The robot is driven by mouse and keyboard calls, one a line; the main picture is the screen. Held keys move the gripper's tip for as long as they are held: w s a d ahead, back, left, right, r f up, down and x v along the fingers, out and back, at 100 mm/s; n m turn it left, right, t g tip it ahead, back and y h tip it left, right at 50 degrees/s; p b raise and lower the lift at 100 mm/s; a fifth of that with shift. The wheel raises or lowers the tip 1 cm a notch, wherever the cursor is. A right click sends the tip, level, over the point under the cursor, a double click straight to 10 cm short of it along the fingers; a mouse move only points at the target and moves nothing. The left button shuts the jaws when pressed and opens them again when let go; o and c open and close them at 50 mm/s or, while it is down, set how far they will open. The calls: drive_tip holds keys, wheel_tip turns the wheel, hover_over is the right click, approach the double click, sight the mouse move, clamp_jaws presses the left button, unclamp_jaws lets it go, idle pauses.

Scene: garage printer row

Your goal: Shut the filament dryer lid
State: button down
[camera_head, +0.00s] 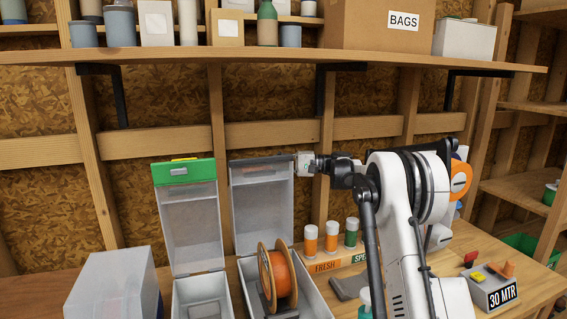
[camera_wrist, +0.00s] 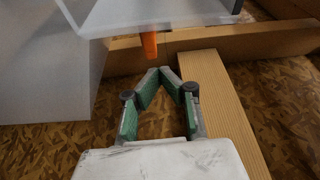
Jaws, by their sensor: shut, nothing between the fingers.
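Two filament dryers stand on the bench in the head view, both with lids raised upright. The left one has a clear lid with a green top band (camera_head: 184,172). The right one has a grey-topped clear lid (camera_head: 262,205) and a base (camera_head: 312,296) holding an orange spool (camera_head: 278,275). My gripper (camera_wrist: 158,72) is shut and empty, its green-padded fingers meeting at the tips. In the head view its white body is at the right lid's upper right edge; the fingers are hidden there. In the wrist view a translucent lid (camera_wrist: 108,15) and an orange tab (camera_wrist: 149,44) are just beyond the fingertips.
A shelf (camera_head: 280,56) with jars and a BAGS box (camera_head: 378,25) runs above the lids. Wall studs and boards stand close behind. Several small capped bottles (camera_head: 331,236), a 30 MTR box (camera_head: 492,288) and a translucent bin (camera_head: 113,284) stand on the bench.

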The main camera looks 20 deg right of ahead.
sight(275, 166)
drive_tip(key=shift+s+d+r, duration=0.15)
drive_tip(key=shift+s+r, duration=0.05)
drive_tip(key=shift+s, duration=0.65)
drive_tip(key=shift+s+d+f, duration=0.1)
drive_tip(key=shift+s, duration=0.2)
drive_tip(key=shift+s+f, duration=0.1)
drive_tip(key=shift+s, duration=0.4)
drive_tip(key=shift+s+a, duration=0.1)
drive_tip(key=shift+a, duration=0.1)
